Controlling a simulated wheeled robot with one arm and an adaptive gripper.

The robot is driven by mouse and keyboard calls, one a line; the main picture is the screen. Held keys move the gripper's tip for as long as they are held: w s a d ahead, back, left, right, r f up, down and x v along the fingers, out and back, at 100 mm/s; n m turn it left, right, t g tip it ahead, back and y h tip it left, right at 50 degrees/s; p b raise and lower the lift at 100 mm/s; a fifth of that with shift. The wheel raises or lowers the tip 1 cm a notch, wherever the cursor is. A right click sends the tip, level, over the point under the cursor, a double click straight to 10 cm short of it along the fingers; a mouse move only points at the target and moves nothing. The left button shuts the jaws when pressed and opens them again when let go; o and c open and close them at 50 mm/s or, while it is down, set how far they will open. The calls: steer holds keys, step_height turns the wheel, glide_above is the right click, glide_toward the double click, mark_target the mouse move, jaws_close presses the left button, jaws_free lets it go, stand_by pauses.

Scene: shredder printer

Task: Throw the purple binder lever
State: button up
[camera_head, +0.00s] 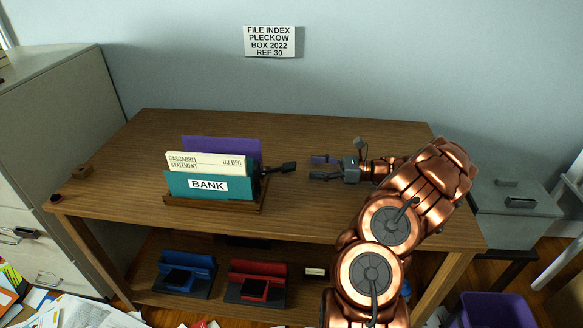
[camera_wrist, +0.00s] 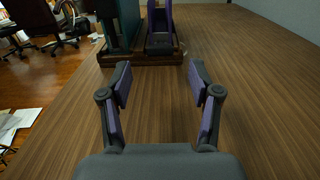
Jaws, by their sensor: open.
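The purple binder (camera_head: 222,148) stands upright at the back of a wooden holder (camera_head: 215,204) on the desk. It also shows at the top of the wrist view (camera_wrist: 150,20). A dark lever (camera_head: 282,168) sticks out to the right from the holder's right end; in the wrist view a dark and purple lever piece (camera_wrist: 159,43) shows low in front of the purple binder. My gripper (camera_head: 313,168) is open and empty, to the right of the lever and apart from it, pointing left. Its purple-padded fingers also show in the wrist view (camera_wrist: 160,80).
A cream statement card (camera_head: 205,163) and a teal BANK folder (camera_head: 205,188) stand in the holder. The desk top (camera_head: 330,208) is clear between gripper and holder. A filing cabinet (camera_head: 60,120) stands left.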

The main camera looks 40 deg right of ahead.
mark_target(296, 165)
steer(key=shift+x, duration=3.85)
steer(key=shift+c, duration=0.2)
jaws_close()
